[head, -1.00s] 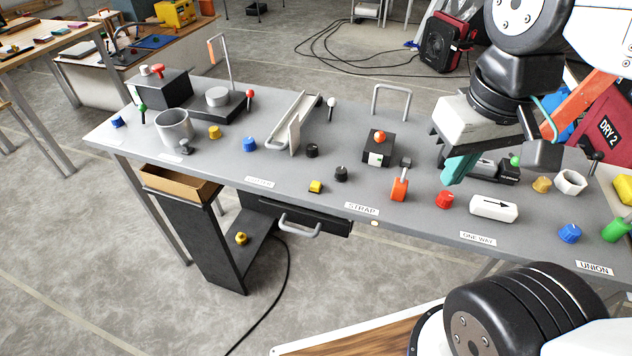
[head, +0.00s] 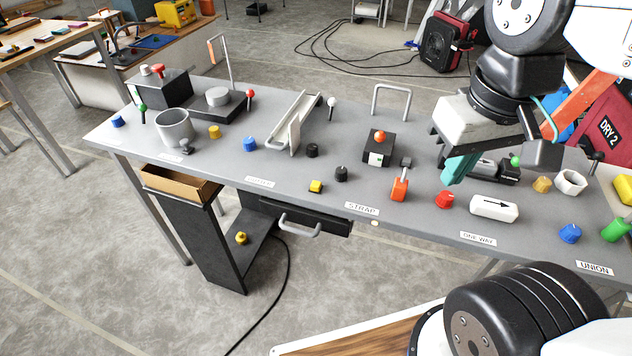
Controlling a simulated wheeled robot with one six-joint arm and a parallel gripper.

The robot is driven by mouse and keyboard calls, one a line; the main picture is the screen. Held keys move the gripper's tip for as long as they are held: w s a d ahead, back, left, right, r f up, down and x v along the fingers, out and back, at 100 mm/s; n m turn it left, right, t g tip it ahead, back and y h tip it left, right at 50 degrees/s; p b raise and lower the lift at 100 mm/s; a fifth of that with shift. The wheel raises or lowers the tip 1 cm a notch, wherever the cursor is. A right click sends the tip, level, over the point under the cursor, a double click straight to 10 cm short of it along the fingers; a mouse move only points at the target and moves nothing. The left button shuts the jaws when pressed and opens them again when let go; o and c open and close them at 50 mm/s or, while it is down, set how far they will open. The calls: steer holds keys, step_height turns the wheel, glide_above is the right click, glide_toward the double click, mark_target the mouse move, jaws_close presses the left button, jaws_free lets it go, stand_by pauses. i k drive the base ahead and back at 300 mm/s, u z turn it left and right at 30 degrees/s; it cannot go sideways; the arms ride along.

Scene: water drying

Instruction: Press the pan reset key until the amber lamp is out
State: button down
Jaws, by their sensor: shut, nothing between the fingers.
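My gripper (head: 452,178) has teal fingers, shut with nothing between them. It points down over the right half of the grey bench (head: 330,185). A small black box (head: 376,152) with an orange-red dome (head: 380,136) on top and a pale green-marked front stands left of my gripper, apart from it. Whether the dome is the amber lamp, and whether it is lit, I cannot tell. No key is readable as the pan reset key. A dark unit with a round grey disc (head: 217,97) stands at the back left.
An orange valve-like piece (head: 400,188), a red knob (head: 445,199) and a white arrow block (head: 494,208) stand near my gripper. A black fitting with a green knob (head: 515,160) is close on its right. A metal hoop (head: 391,88) rises behind.

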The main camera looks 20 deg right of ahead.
mark_target(316, 187)
steer(key=z, duration=2.3)
steer(key=k, duration=1.15)
steer(key=u, duration=1.8)
